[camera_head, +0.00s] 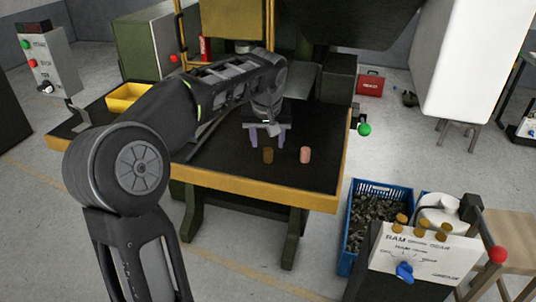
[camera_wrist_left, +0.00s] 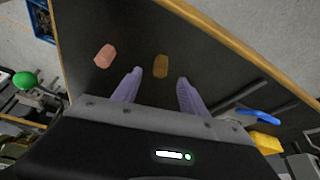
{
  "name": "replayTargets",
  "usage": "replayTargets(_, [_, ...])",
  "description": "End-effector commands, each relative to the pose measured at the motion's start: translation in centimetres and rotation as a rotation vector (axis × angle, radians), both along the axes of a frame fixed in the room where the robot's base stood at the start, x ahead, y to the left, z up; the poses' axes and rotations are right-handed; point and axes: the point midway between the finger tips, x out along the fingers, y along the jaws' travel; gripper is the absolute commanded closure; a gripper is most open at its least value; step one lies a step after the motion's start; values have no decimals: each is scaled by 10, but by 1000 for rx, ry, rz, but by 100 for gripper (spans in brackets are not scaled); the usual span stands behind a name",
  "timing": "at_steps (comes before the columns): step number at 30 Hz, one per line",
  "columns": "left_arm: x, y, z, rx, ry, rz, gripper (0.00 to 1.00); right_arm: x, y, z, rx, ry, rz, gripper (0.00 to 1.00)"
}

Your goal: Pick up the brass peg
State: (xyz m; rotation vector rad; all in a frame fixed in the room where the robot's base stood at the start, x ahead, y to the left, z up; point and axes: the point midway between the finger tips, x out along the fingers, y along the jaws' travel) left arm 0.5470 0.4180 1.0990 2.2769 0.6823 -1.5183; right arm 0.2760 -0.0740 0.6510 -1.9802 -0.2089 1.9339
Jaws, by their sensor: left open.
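The brass peg (camera_head: 268,155) stands on the dark table top, a short golden-brown cylinder. It also shows in the left wrist view (camera_wrist_left: 161,67), just beyond the gap between the fingertips. My left gripper (camera_head: 267,143) is open and empty, with its two pale purple fingers just behind the peg in the head view. In the wrist view my left gripper (camera_wrist_left: 157,77) has the peg ahead of it, apart from both fingers. A pink copper-coloured peg (camera_head: 305,155) stands to the right of the brass one. My right gripper is not in view.
A yellow bin (camera_head: 124,97) sits at the left of the table. A blue crate (camera_head: 378,190) of metal parts and a control panel (camera_head: 425,250) stand at the right.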

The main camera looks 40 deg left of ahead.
Motion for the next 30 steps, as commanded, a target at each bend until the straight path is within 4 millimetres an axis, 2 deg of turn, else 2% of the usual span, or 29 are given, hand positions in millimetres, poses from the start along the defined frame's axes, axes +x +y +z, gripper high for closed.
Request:
replayTargets(4, [7,5,-17,-2,6,-1,50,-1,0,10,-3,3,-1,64])
replayTargets(10, [14,10,-39,-2,3,0,50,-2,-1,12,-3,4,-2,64])
replayTargets(28, [15,10,-40,-1,1,0,50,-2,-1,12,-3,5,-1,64])
replayTargets(30, [15,10,-40,-1,1,0,54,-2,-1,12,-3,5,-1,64])
